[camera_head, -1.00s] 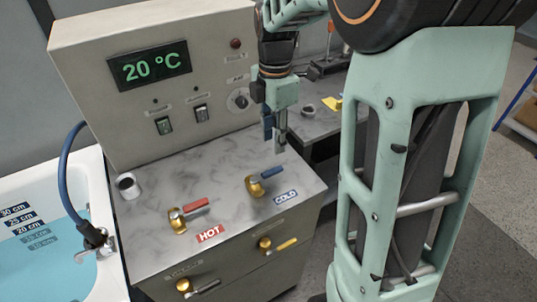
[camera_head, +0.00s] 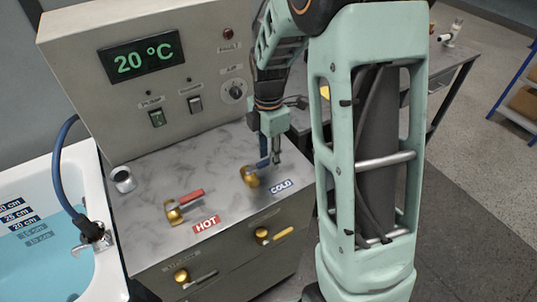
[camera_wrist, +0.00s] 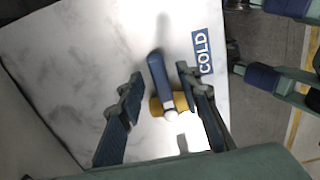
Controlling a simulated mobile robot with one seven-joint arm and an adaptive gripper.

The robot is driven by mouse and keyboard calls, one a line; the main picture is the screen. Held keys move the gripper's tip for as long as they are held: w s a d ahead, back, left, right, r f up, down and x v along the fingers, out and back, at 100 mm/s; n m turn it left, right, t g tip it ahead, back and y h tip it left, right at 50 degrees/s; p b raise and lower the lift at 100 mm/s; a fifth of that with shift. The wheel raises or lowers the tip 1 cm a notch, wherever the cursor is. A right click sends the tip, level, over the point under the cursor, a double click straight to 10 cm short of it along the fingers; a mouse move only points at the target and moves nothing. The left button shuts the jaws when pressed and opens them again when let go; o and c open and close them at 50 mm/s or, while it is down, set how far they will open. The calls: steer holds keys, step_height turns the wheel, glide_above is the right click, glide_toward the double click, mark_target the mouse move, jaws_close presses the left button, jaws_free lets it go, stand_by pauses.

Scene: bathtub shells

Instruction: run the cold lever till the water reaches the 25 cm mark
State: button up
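The cold lever has a blue handle (camera_wrist: 158,72) on a brass valve (camera_head: 250,177), beside the COLD label (camera_head: 281,186). My gripper (camera_head: 270,160) is down at this lever. In the wrist view the gripper (camera_wrist: 160,78) is open, with the blue handle between its fingers and a visible gap on the left side. Contact on the right side is unclear. The tub (camera_head: 110,262) at left holds blue water (camera_head: 40,265). The waterline lies just below the 20 cm mark (camera_head: 22,225), under the 25 cm mark (camera_head: 15,215).
The red hot lever (camera_head: 186,199) stands left of the cold one, above the HOT label (camera_head: 206,224). A white cup (camera_head: 123,179) is at the counter's left. Lower valves are on the front panel (camera_head: 225,265). The display (camera_head: 142,57) reads 20 °C.

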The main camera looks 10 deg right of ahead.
jaws_close()
steer(key=shift+s, duration=0.1)
stand_by(0.3)
steer(key=s+m, duration=0.1)
steer(key=m, duration=0.1)
steer(key=s+m+b, duration=0.1)
steer(key=m, duration=0.1)
steer(key=shift+s+d+m, duration=0.1)
steer(key=shift+m, duration=0.2)
steer(key=s+m, duration=0.2)
steer(key=m, duration=0.1)
steer(key=shift+a, duration=0.2)
steer(key=m, duration=0.1)
steer(key=s+m, duration=0.1)
steer(key=m, duration=0.1)
steer(key=shift+a+b, duration=0.35)
steer(key=shift+b, duration=0.05)
steer(key=m, duration=0.1)
steer(key=s+a+m, duration=0.1)
steer(key=shift+s+m, duration=0.1)
steer(key=shift+m, duration=0.3)
steer(key=shift+s+a+m, duration=0.3)
steer(key=shift+a+m, duration=0.25)
steer(key=shift+m, duration=0.6)
steer(key=shift+s+a+m, duration=0.25)
steer(key=shift+a+m, duration=0.25)
steer(key=shift+m, duration=0.65)
